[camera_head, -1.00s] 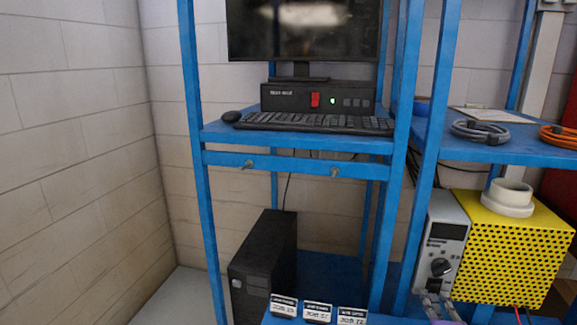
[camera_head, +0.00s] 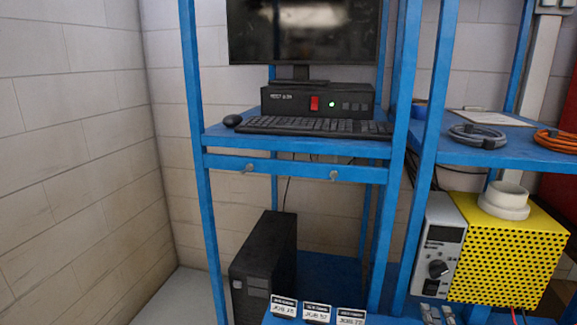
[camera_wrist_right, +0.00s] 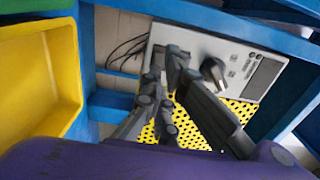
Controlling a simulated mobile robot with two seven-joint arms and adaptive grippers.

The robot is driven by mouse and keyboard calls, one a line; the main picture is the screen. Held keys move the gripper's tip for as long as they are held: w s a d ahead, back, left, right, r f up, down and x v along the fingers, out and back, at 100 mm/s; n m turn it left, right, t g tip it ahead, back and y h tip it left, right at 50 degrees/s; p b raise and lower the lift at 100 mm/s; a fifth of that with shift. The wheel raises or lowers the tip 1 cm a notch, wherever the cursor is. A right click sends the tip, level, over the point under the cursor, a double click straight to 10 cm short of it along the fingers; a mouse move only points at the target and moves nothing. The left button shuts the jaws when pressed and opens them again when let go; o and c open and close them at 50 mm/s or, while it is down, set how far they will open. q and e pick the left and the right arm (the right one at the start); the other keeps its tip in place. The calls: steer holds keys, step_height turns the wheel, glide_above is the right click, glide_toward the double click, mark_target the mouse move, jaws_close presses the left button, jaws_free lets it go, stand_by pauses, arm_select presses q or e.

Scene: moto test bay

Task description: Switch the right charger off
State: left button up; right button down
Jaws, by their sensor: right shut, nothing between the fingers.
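A charger with a grey front panel (camera_head: 438,240) and a yellow perforated housing (camera_head: 515,250) stands on the lower right shelf. Its panel carries a dark display and a black rotary knob (camera_head: 438,269). In the right wrist view the knob (camera_wrist_right: 213,73) sits on the grey panel (camera_wrist_right: 190,38), just right of my fingers. My right gripper (camera_head: 437,313) is at the bottom edge of the head view, below the knob. In the right wrist view the gripper (camera_wrist_right: 170,72) is shut and empty, apart from the knob. I cannot read the knob's setting. My left gripper is not in view.
Blue rack posts (camera_head: 427,150) stand left of the charger. A white round part (camera_head: 507,200) sits on top of it. A shelf above holds a grey cable coil (camera_head: 478,136). A yellow bin (camera_wrist_right: 40,80) shows at left in the right wrist view.

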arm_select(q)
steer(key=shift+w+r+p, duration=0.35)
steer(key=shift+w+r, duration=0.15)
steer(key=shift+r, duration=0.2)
arm_select(e)
steer(key=v, duration=0.4)
steer(key=shift+s, duration=0.2)
